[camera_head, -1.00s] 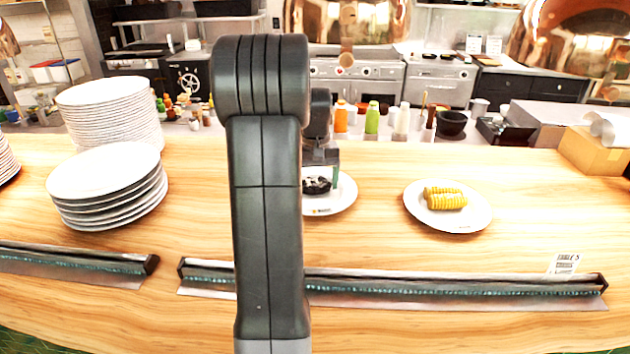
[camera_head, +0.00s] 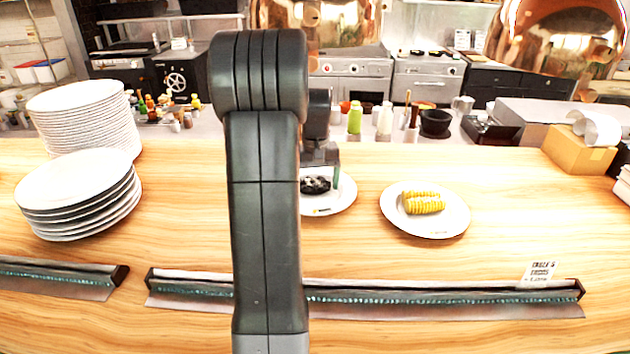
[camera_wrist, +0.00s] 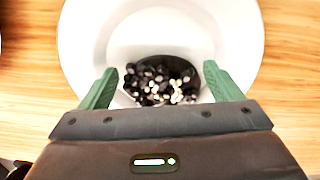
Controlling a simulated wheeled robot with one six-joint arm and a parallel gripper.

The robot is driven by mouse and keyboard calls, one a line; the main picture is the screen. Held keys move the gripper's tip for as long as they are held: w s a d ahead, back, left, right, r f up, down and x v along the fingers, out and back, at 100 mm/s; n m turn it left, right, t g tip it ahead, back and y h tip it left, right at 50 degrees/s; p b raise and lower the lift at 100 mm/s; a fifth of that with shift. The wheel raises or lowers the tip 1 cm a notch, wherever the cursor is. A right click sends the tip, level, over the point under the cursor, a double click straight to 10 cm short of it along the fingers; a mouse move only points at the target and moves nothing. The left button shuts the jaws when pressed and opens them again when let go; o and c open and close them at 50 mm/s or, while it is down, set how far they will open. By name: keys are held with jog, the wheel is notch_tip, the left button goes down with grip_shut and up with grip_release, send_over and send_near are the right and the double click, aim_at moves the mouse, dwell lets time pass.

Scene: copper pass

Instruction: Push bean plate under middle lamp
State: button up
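The bean plate (camera_head: 345,199) is white with black beans and lies on the wooden counter, its left part hidden behind my arm in the head view. In the wrist view the white plate (camera_wrist: 85,35) fills the top middle, with black and white beans (camera_wrist: 160,82) in a dark patch on it. My gripper (camera_wrist: 162,85) is open, its green fingers apart over the plate with the beans between them. Whether the fingers touch the plate is unclear. A copper lamp (camera_head: 345,22) hangs above and behind the plate, partly hidden by my arm; another copper lamp (camera_head: 560,40) hangs at the right.
A plate with corn (camera_head: 425,228) lies close to the right of the bean plate. Stacked white plates (camera_head: 75,185) stand at the left. A long dark-edged strip (camera_head: 430,295) with a small sign (camera_head: 540,272) lies along the front. A cardboard box (camera_head: 580,155) stands at the right.

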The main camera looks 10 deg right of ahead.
aim_at(315, 194)
jog(key=shift+o, duration=1.1)
notch_tip(315, 194, up, 9)
jog(key=s+p, duration=0.2)
jog(key=p, duration=0.4)
jog(key=shift+a, duration=0.25)
jog(key=shift+r, duration=0.1)
jog(key=s+a+b, duration=0.1)
jog(key=s+a, duration=0.2)
jog(key=s, duration=0.8)
jog(key=shift+s+b, duration=0.25)
jog(key=shift+b, duration=0.15)
jog(key=shift+a, duration=0.1)
